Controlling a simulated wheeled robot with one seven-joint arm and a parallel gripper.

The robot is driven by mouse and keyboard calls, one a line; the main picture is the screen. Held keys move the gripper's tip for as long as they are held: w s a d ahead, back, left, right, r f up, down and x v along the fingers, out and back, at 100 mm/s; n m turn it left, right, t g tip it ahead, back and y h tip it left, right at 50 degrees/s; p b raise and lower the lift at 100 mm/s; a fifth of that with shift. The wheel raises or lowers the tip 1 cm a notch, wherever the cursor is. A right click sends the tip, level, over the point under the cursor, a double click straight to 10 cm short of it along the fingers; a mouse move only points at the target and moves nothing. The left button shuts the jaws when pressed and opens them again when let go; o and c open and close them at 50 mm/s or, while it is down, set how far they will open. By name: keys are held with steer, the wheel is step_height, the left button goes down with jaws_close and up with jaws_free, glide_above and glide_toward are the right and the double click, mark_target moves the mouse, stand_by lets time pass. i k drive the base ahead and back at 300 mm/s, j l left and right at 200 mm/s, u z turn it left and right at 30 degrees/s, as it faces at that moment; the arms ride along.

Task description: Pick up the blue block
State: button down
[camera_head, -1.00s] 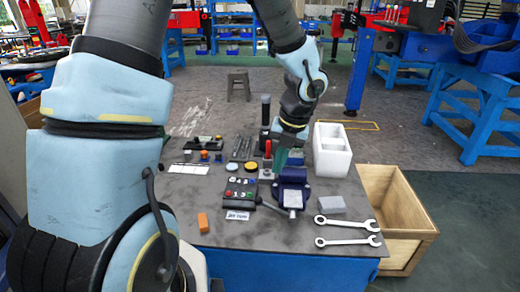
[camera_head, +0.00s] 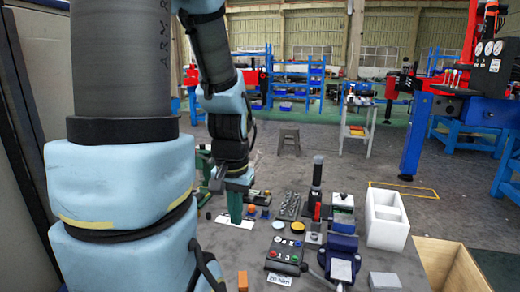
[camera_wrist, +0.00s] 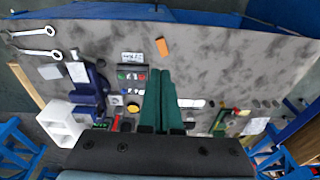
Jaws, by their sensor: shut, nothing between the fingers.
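I cannot make out a clear blue block. A small blue piece (camera_head: 265,213), too small to tell its shape, sits beside an orange ball on the table behind the control box. A blue vise (camera_head: 342,257) clamps a light grey piece; it also shows in the wrist view (camera_wrist: 90,92). My gripper (camera_head: 235,221) points down over the white strip at the left of the table. Its green fingers (camera_wrist: 160,72) are together with nothing between them.
An orange block (camera_head: 242,281) lies at the near edge. A black control box (camera_head: 285,254) with buttons, a grey block (camera_head: 385,281) and a white divided box (camera_head: 371,236) share the table. A wooden crate (camera_head: 450,252) stands at the right. Two wrenches (camera_wrist: 38,53) show in the wrist view.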

mark_target(343, 223)
steer(key=k+u, duration=0.25)
steer(key=k+j+u, duration=0.25)
steer(key=k, duration=0.15)
steer(key=l+u, duration=0.3)
steer(key=u, duration=0.2)
steer(key=k+l+u, duration=0.2)
steer(key=u, duration=0.25)
steer(key=k+l+u, duration=0.15)
steer(key=u, duration=0.35)
steer(key=k+l, duration=1)
steer(key=k, duration=0.05)
